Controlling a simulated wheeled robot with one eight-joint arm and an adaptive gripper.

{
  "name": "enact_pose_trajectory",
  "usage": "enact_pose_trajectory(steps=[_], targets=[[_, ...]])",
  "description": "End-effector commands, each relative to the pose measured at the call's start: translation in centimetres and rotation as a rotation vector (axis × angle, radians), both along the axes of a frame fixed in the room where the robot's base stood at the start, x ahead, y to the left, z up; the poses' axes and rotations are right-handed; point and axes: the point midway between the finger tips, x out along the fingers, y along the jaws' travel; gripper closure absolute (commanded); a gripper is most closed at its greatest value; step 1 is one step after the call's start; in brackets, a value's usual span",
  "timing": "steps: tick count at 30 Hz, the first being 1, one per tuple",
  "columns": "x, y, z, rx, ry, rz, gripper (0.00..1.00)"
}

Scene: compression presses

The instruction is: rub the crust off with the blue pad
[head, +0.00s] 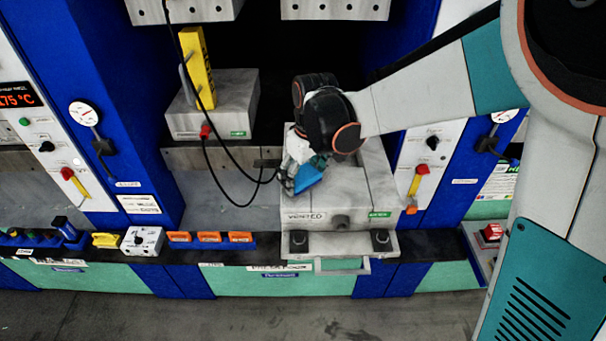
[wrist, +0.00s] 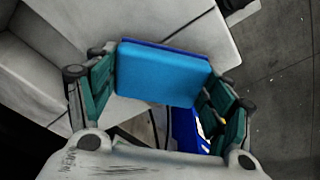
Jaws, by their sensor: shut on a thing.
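The blue pad (head: 309,179) is in my gripper (head: 303,172), over the left part of the grey block's top in the head view. In the wrist view the pad (wrist: 163,73) sits between the two green-lined fingers of my gripper (wrist: 160,80), which are shut on its ends. The grey block (head: 345,205) stands on the pulled-out tray of the middle press. I cannot tell whether the pad touches the block. No crust can be made out; my gripper and wrist hide part of the block's top.
A second grey block (head: 213,112) with a yellow upright bar (head: 198,68) and black cables stands to the left. Orange blocks (head: 210,237), a yellow item (head: 105,240) and a white dial box (head: 143,241) line the front ledge. Blue press columns stand on both sides.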

Motion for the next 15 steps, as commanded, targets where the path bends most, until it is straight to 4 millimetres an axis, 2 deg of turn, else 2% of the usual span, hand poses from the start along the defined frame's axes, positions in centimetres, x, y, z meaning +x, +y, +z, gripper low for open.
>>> enact_pose_trajectory(steps=[1, 2, 15], targets=[[0.0, 0.0, 1.8, 0.001, -0.001, -0.001, 0.64], [0.1, 0.0, 2.5, 0.001, -0.001, -0.001, 0.64], [0.8, 0.3, 6.2, 0.0, -0.001, -0.005, 0.64]])
